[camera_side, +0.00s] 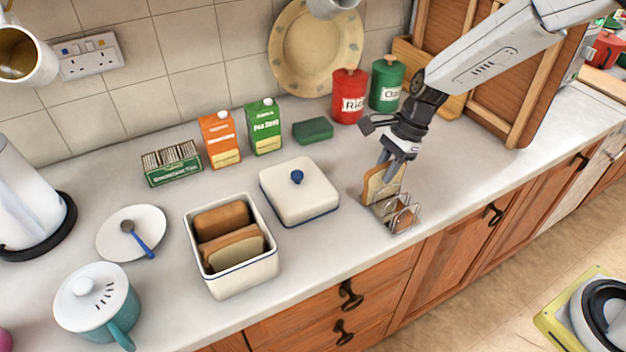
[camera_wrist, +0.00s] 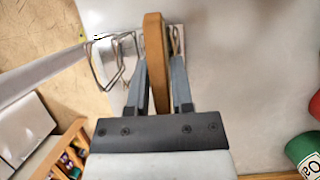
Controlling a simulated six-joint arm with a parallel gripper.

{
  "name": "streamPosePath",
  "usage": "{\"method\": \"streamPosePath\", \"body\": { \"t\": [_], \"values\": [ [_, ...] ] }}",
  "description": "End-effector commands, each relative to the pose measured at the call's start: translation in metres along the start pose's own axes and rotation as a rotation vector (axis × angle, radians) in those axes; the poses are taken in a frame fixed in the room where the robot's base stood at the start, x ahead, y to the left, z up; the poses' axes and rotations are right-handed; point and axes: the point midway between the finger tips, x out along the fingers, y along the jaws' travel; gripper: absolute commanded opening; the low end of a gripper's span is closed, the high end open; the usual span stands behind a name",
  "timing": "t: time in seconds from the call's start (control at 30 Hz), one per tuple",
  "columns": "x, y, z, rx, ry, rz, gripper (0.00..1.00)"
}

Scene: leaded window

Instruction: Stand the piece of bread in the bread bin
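A slice of bread (camera_side: 380,187) stands upright at the back end of a wire toast rack (camera_side: 401,216) on the worktop. My gripper (camera_side: 393,163) points down over its top edge. In the wrist view the slice (camera_wrist: 154,50) is seen edge-on between the two fingers of my gripper (camera_wrist: 159,75), which lie close against both faces. Part of the rack (camera_wrist: 108,62) shows beside it. The white bread bin (camera_side: 237,277) with a blue rim stands open to the left and holds brown bread (camera_side: 234,250). Its lid (camera_side: 299,192) with a blue knob lies beside it.
Orange (camera_side: 220,140) and green (camera_side: 264,127) cartons, a tea box (camera_side: 172,163), a green sponge (camera_side: 313,130) and red (camera_side: 349,96) and green (camera_side: 387,84) canisters stand at the back. A saucer (camera_side: 115,238), teal pot (camera_side: 98,305) and kettle (camera_side: 22,200) are at left.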

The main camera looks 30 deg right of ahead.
Motion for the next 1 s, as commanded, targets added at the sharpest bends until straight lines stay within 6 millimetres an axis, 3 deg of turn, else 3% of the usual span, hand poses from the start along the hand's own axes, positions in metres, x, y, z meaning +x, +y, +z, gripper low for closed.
{"method": "streamPosePath", "body": {
  "t": [0.03,0.07,0.57,0.77,1.0],
  "values": [
    [0.000,0.000,0.000,0.000,0.000,0.000,0.09],
    [0.000,0.000,0.000,0.000,0.000,0.000,0.00],
    [-0.005,-0.001,0.002,-0.001,0.000,-0.002,0.00],
    [-0.022,-0.001,0.009,-0.002,0.000,-0.004,0.00],
    [-0.055,-0.001,0.023,-0.002,-0.001,-0.004,0.00]
  ]
}}
